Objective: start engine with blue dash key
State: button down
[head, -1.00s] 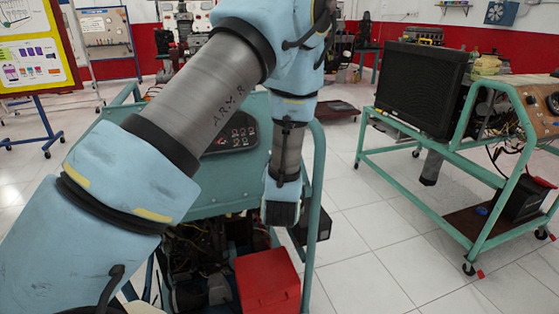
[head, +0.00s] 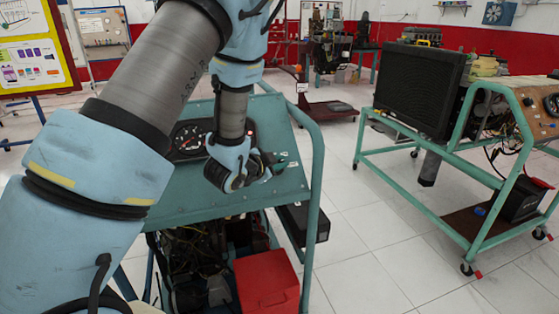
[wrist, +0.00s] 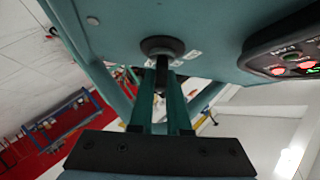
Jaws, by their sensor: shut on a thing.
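The blue-green dash panel (head: 180,195) tops the engine stand in the head view and fills the upper part of the wrist view (wrist: 215,25). A round black key switch (wrist: 155,46) sits on it. My gripper (wrist: 162,82) points at this switch, with its two green fingers nearly together. It is shut on the dark key (wrist: 162,64) at the switch; the fingers hide most of the key, so its turn angle cannot be told. In the head view my gripper (head: 281,164) is at the right side of the panel.
A round gauge (head: 189,139) shows left of my arm. A black module (wrist: 290,55) with red and green lights is beside the switch. A red box (head: 267,282) stands below the panel. Another trainer with a black radiator (head: 420,88) stands right, with open floor between.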

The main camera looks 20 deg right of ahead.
jog(key=shift+m+g, duration=0.6)
jog(key=shift+m, duration=0.1)
jog(key=c, duration=0.9)
grip_release()
jog(key=shift+p+v, duration=2.15)
jog(key=shift+v, duration=3.2)
